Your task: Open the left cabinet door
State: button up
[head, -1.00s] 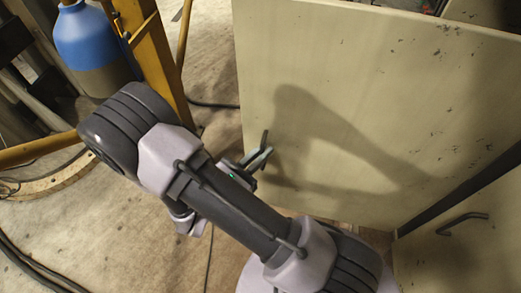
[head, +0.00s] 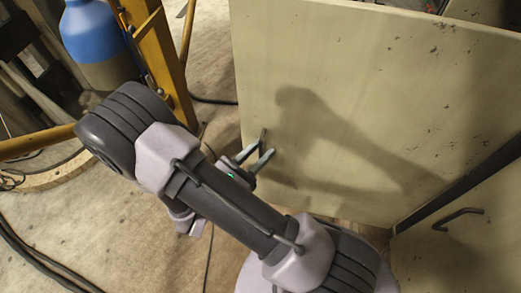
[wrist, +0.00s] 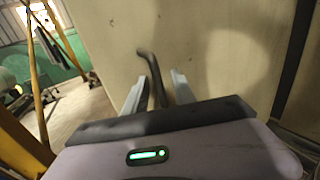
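The left cabinet door (head: 350,100) is a large pale, scuffed panel, and it stands swung out from the cabinet. It also fills the middle of the wrist view (wrist: 220,60). Its dark bar handle (wrist: 152,72) is near the panel's free edge. In the head view the handle (head: 263,138) shows only in part by my fingers. My gripper (wrist: 157,92) is open, with one finger on each side of the handle and visible gaps between. My gripper (head: 254,156) is partly hidden by my arm in the head view.
The right cabinet door (head: 450,255), with a dark handle (head: 459,219), looks shut. A yellow frame (head: 160,60) and a blue container (head: 95,35) stand at the left. Cables (head: 35,265) lie on the floor. Bare floor (head: 110,215) shows left of my arm.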

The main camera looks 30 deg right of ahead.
jog(key=p+v, duration=0.1)
jog(key=v, duration=1.6)
jog(key=shift+a, duration=0.2)
